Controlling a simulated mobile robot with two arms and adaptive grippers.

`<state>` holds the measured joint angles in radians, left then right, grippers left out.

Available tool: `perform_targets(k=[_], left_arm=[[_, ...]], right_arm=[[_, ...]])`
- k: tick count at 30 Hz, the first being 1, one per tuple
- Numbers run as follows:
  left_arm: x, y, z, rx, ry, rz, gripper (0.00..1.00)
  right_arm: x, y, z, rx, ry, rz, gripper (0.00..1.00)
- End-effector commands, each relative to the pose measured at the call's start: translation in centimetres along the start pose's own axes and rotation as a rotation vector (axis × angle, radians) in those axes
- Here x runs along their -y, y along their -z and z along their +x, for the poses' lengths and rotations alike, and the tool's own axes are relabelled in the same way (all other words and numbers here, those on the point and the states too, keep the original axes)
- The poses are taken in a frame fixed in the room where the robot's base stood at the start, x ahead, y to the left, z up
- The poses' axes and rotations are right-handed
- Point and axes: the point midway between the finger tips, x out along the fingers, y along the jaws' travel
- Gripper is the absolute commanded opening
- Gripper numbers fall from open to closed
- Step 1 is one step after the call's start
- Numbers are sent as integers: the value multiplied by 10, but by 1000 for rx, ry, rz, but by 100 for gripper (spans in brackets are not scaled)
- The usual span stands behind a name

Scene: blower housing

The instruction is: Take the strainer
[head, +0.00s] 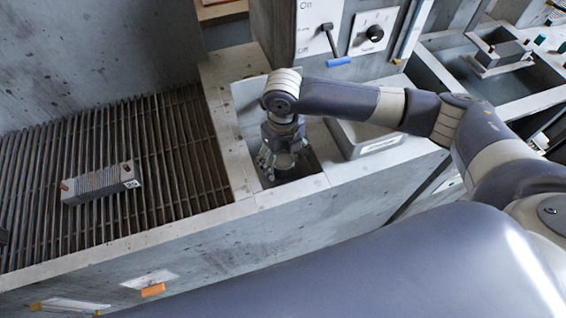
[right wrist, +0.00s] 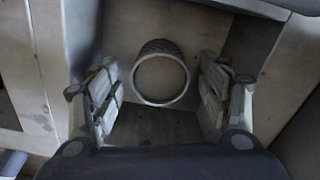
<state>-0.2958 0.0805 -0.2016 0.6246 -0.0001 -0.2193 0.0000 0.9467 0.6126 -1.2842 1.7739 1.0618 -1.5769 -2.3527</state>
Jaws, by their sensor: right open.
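The strainer appears to be the round, dark mesh cylinder with a light rim (right wrist: 160,74) in the right wrist view. It lies at the bottom of a square recess, between my open fingers but beyond their tips, with a gap on both sides. My right gripper (right wrist: 160,88) is open and empty. In the head view my right gripper (head: 283,165) points down into the square recess beside the grate, and it hides the strainer there. My left gripper is not in view.
The recess has concrete walls (head: 315,182) close around my right gripper. A slatted grate (head: 185,150) with a ribbed block (head: 102,184) lies to the left. A pale bin (head: 365,140) stands to the right. A switch panel (head: 320,25) rises behind.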

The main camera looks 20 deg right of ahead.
Motion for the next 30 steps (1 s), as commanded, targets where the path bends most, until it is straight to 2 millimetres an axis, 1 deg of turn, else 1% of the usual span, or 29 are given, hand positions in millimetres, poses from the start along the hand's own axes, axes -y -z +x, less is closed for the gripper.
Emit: perform_targets(k=[1, 3, 8, 9, 11, 12, 14, 15, 25, 28, 30], left_arm=[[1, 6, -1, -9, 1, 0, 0], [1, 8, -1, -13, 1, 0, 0], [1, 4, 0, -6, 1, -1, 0], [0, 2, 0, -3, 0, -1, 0], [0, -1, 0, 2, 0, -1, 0], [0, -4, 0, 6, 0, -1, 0], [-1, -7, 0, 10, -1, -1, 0], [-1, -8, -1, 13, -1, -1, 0], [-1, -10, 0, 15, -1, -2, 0], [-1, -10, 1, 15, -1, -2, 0], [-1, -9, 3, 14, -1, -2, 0]], right_arm=[[0, 0, 3, -1, 0, 0, 70], [0, 0, 5, 0, -1, 0, 70], [0, 0, 5, 1, -1, 0, 70], [0, 0, 5, 1, 0, 0, 65], [0, 0, 5, 1, 0, 0, 52], [0, 0, 5, 1, 0, 0, 43], [0, 0, 5, 1, 0, 0, 29], [0, 0, 5, 1, 0, 0, 20], [0, -1, 3, 2, 0, 0, 19], [0, -2, -6, 5, 0, 0, 19], [0, -2, -18, 5, 0, -1, 19]])
